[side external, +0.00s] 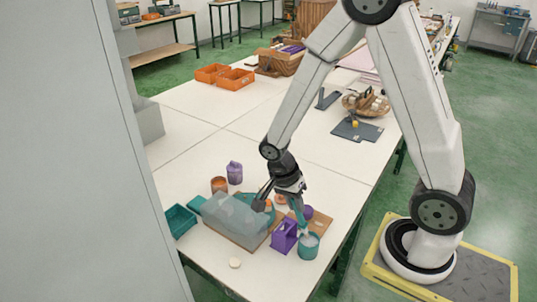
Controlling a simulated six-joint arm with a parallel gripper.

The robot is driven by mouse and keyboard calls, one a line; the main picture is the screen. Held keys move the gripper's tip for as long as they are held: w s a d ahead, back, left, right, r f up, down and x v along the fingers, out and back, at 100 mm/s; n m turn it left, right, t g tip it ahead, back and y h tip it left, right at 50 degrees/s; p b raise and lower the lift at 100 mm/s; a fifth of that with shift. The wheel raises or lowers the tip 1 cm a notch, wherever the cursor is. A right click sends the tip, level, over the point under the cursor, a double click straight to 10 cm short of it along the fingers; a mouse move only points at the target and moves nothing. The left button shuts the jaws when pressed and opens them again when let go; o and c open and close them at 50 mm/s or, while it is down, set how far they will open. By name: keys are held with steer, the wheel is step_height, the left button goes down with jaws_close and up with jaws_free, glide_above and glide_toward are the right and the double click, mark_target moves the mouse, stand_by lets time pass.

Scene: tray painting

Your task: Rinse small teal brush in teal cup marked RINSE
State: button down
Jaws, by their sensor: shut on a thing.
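The teal cup (308,252) stands near the front edge of the white table, to the right of a purple holder. Its marking cannot be read. My gripper (298,197) points down just above and slightly left of the cup. It is shut on a slim teal thing, seemingly the small teal brush (302,220). The brush hangs nearly upright, and its lower end is at the cup's mouth. I cannot tell how far the tip is inside.
A purple holder (284,237) stands close left of the cup. A grey translucent panel (228,217) lies over a brown board, with a teal bin (180,221) to its left. A purple jar (235,173) and brown cup (219,186) stand behind. The table's middle is clear.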

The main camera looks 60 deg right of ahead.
steer(key=shift+r, duration=0.1)
steer(key=shift+r, duration=2.15)
